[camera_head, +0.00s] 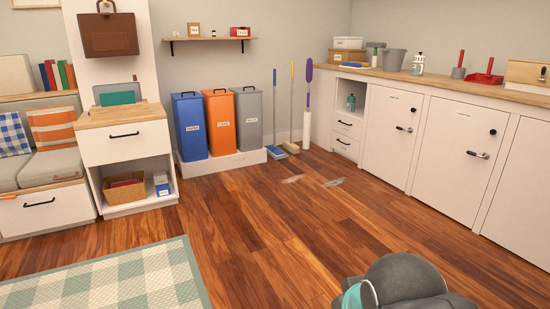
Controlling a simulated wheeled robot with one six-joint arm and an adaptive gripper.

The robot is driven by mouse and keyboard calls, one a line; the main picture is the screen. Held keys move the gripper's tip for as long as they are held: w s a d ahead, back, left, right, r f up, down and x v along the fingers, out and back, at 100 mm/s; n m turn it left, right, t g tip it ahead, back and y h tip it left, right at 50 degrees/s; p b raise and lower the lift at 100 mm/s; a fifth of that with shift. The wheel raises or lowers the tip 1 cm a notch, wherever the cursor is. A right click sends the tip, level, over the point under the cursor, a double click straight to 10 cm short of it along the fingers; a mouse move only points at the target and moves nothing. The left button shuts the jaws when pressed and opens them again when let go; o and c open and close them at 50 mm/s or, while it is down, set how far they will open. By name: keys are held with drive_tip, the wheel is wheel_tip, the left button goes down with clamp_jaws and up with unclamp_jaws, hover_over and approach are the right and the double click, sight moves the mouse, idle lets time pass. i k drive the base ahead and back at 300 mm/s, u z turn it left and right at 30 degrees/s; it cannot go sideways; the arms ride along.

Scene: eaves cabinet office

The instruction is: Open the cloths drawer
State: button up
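I cannot read which one is the cloths drawer. A wider white drawer (125,146) with a black handle, in the stand at the left, also looks shut. A grey and teal part of my own arm shows at the bottom right, well away from the drawers. My gripper is not in view.
Wooden floor (270,225) lies open before the small drawers, with two pale patches on it. A broom (291,148) and mops lean left of them. White cabinet doors (455,160) stand to the right. Three bins (221,125) stand at the back. A checked rug (115,280) lies at front left.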

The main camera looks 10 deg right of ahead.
sight(362, 124)
drive_tip(key=z, duration=0.65)
drive_tip(key=i, duration=2.3)
drive_tip(key=z, duration=0.4)
drive_tip(key=i, duration=2.4)
drive_tip(key=u, duration=0.95)
drive_tip(key=i, duration=1.65)
drive_tip(key=u, duration=0.6)
